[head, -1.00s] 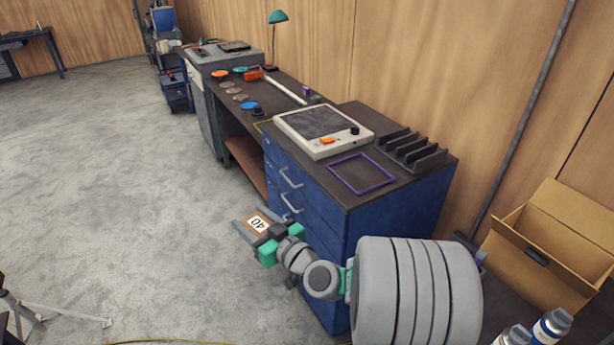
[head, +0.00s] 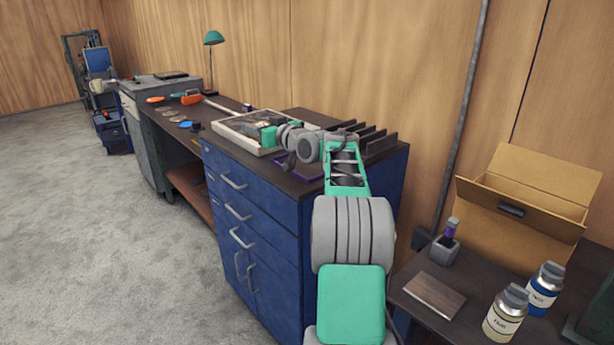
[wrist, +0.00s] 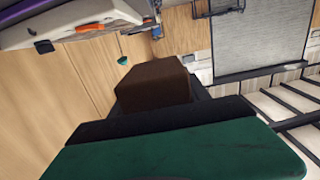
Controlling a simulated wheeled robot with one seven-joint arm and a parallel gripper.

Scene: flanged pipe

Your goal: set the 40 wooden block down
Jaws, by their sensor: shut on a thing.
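The wooden block (wrist: 152,82) shows in the wrist view as a plain brown shape in front of the dark jaw; its number is not visible there. My gripper (head: 258,130) is shut on it, above the light-framed panel (head: 226,132) on the blue cabinet's dark top. In the head view the block is hard to make out against the panel and my gripper. I cannot tell its exact height above the top. A purple outline (head: 310,178) on the cabinet top is partly hidden by my arm.
A black slotted rack (head: 378,140) stands at the cabinet top's right. Discs and tools lie on the bench further left, by a green lamp (head: 214,38). At right, an open cardboard box (head: 520,210), two bottles (head: 508,312) and a wooden plate (head: 434,294) sit on a lower table.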

